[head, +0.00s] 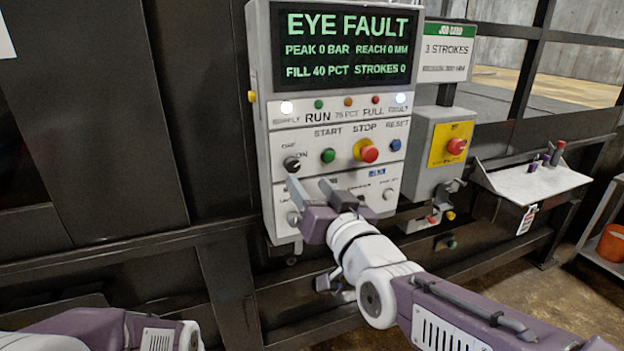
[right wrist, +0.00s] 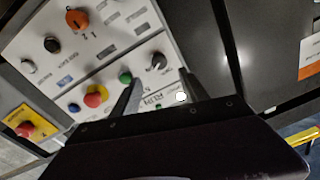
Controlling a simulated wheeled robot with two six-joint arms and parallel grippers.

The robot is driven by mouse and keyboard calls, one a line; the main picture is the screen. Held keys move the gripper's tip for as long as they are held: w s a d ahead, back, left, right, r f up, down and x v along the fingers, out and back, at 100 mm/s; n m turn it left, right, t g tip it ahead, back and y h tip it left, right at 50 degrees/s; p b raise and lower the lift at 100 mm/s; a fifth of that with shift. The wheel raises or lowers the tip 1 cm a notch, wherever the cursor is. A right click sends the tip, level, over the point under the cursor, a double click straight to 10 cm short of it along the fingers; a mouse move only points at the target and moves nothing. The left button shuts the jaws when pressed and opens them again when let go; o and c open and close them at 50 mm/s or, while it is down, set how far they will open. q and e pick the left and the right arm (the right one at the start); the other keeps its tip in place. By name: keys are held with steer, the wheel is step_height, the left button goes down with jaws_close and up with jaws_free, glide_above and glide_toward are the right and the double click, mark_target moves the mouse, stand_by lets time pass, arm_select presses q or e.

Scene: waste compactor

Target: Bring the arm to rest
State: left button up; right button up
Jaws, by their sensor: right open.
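My right gripper (head: 312,187) is open and empty in front of the lower part of the control panel (head: 259,150). Its arm reaches in from the lower right in the head view. In the right wrist view the two fingers (right wrist: 158,78) stand apart with the panel behind them. The black selector knob (head: 291,164), green start button (head: 328,155) and red stop button (head: 369,152) are uncovered in the head view. I cannot tell whether a finger touches the panel. Part of my left arm shows at the bottom left; its gripper is out of view.
The screen (head: 345,47) reads EYE FAULT, fill 40 pct, strokes 0. The supply (head: 286,107) and fault (head: 400,98) lamps glow white. Right of the panel are a red emergency button (head: 456,146), a small shelf (head: 530,182) and an orange bucket (head: 611,243).

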steer(key=w+d+f+m+g+h, duration=0.1)
steer(key=d+f+g+h, duration=0.1)
steer(key=d+f, duration=0.35)
steer(key=d+f+g+h, duration=0.1)
steer(key=d+f+g, duration=0.1)
steer(key=f, duration=0.7)
steer(key=w+d+f+m+g+h, duration=0.1)
steer(key=d+f+g+h, duration=0.1)
steer(key=d+f, duration=0.35)
steer(key=s+d+f+n+g, duration=0.1)
steer(key=s+f+g, duration=0.9)
steer(key=s+f, duration=0.8)
steer(key=shift+s+d+h, duration=0.35)
steer(key=shift+s+h, duration=0.05)
steer(key=shift+s, duration=0.6)
